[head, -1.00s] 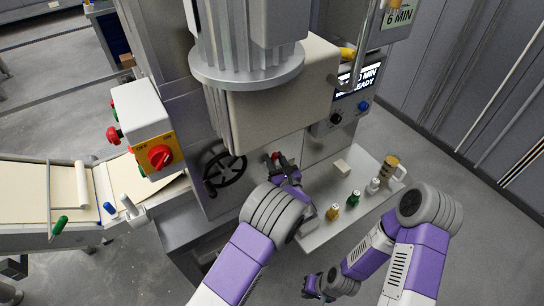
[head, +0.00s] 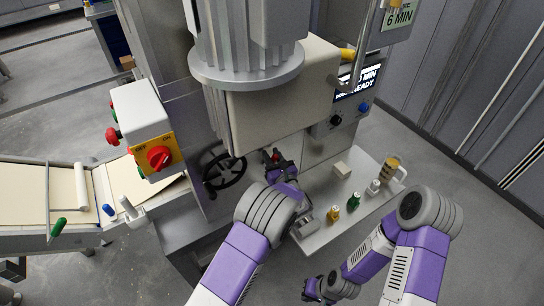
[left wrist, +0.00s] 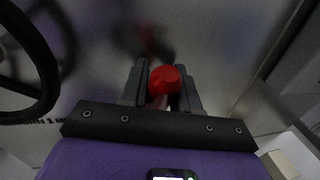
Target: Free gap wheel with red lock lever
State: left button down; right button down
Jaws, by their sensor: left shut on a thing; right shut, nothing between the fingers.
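The gap wheel (head: 224,171) is a black handwheel with spokes on the front of the grey machine; part of its rim shows at the left of the left wrist view (left wrist: 35,60). The red lock lever (head: 275,155) sits to the right of the wheel. Its round red knob (left wrist: 165,78) shows between the dark fingers in the left wrist view. My left gripper (head: 277,163) is shut on the lever; the arm partly hides that spot in the head view. My right gripper (head: 318,289) is shut and empty, low over the floor, away from the machine.
A grey shelf (head: 318,236) at the right holds small bottles (head: 354,200), a pale block (head: 342,169) and a jug (head: 391,168). A control box with a red switch (head: 159,157) is at left, above a conveyor (head: 25,190) with dough. A machine housing (head: 285,95) overhangs the wheel.

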pick_arm(q)
jog(key=t+b, duration=0.1)
jog(key=s+d+t+b, duration=0.1)
jog(key=b, duration=0.1)
jog(key=f+t+y+b, duration=0.1)
jog(key=shift+s+d+f+m+b, duration=0.1)
jog(key=shift+s+d+m+b, duration=0.05)
jog(key=shift+s+m+b, duration=0.2)
jog(key=shift+s+d+f+m+t+y+b, duration=0.25)
jog(key=shift+s+m+t+b, duration=0.1)
jog(key=shift+t+b, duration=0.5)
jog(key=shift+s+d+f+m+t+y+b, duration=0.15)
jog(key=shift+s+d+f+m+t+b, duration=0.15)
jog(key=shift+t+b, duration=0.5)
jog(key=shift+s+r+t, duration=0.1)
jog(key=shift+t, duration=0.15)
jog(key=c, duration=1.2)
grip_release()
